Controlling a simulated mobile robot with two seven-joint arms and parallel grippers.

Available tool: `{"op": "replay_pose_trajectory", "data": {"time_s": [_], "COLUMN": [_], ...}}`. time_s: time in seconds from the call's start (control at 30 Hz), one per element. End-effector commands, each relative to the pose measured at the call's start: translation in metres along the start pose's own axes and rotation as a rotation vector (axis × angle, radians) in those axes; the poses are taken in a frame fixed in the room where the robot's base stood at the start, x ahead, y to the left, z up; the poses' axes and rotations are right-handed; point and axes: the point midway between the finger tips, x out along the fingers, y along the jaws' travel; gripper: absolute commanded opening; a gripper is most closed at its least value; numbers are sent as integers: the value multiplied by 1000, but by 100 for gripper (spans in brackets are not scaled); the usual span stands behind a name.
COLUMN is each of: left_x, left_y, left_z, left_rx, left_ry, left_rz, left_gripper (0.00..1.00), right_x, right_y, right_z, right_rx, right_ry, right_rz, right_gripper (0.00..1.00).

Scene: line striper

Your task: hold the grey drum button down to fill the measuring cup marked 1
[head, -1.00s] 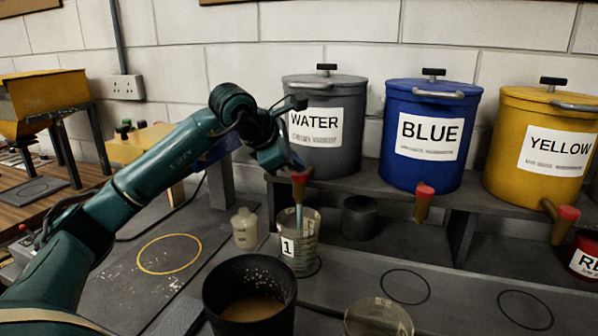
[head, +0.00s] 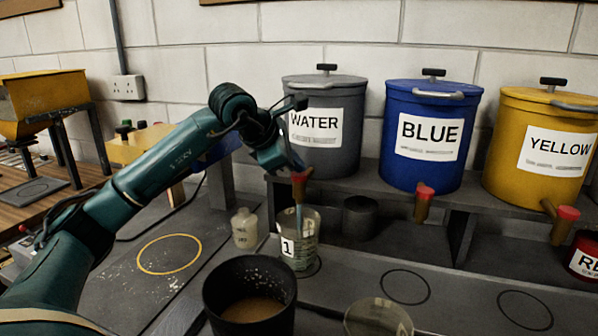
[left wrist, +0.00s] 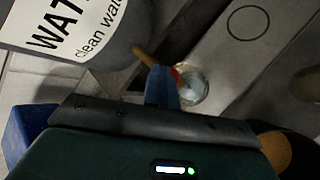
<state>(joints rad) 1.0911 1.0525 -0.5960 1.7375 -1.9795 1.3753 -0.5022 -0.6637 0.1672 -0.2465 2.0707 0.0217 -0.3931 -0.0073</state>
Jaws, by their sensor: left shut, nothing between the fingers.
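The grey drum (head: 328,160) labelled WATER stands on the shelf at the back. Its spout with a red button (head: 300,178) points down at the front. My left gripper (head: 296,166) is shut with nothing in it, its tips at the button, seemingly pressing on it. A thin pale stream runs from the spout into the clear measuring cup marked 1 (head: 302,252), which stands upright under it. In the left wrist view the shut blue fingers (left wrist: 162,88) partly hide the red button (left wrist: 177,75), and the cup (left wrist: 192,87) lies just beyond. My right gripper is not in view.
Blue (head: 430,165) and yellow (head: 545,175) drums stand right of the grey one. A black bucket (head: 215,295) with brown contents stands in front of the cup, near a small pale bottle (head: 244,230) and another clear cup (head: 378,318). Ringed spots on the right are empty.

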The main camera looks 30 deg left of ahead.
Motion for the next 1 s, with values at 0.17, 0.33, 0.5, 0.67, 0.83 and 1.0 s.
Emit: {"op": "replay_pose_trajectory", "data": {"time_s": [0.17,0.33,0.5,0.67,0.83,1.0], "left_x": [-7,-12,-11,-12,-21,-34], "left_y": [5,9,8,9,16,25], "left_z": [5,9,8,9,16,25], "left_rx": [0,0,0,0,0,0], "left_ry": [2,1,0,0,-1,-1], "left_rz": [-2,-1,-1,0,1,0], "left_gripper": [0,0,0,0,0,0], "right_x": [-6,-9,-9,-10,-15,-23], "right_y": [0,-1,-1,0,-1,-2], "right_z": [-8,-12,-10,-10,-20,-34], "right_rx": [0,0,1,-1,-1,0], "right_ry": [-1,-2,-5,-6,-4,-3], "right_rz": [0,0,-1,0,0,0], "right_gripper": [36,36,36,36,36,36]}}
